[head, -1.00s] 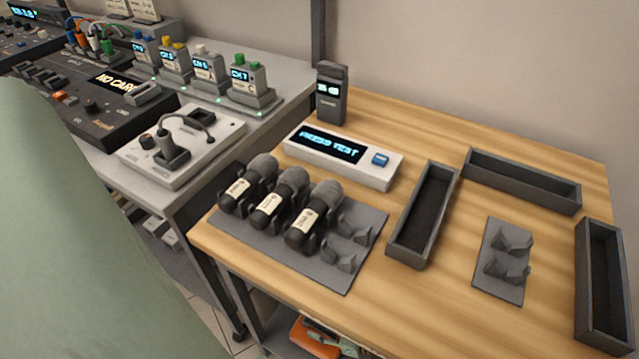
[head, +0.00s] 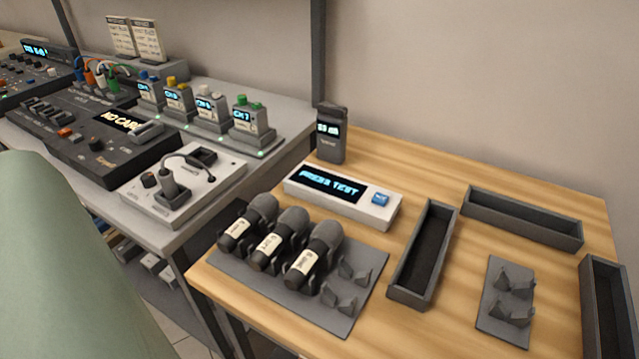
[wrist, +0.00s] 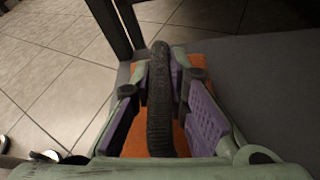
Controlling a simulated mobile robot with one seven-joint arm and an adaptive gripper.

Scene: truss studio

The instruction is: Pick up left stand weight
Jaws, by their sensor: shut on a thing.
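In the wrist view my gripper (wrist: 164,78), with green fingers and purple pads, is closed around a dark ribbed strap handle (wrist: 160,105). The handle belongs to an orange weight (wrist: 137,135), which shows below and between the fingers. Most of the weight is hidden by the gripper. I cannot tell whether it rests on the grey surface (wrist: 268,75) or hangs just above it. Neither gripper nor weight shows in the head view.
Dark upright legs (wrist: 118,25) stand close beyond the gripper, with tiled floor (wrist: 60,65) to the left. In the head view, the wooden table (head: 410,325) holds several microphones (head: 268,252), dark trays (head: 425,250) and a display box (head: 340,195). A mixing desk (head: 85,130) stands left.

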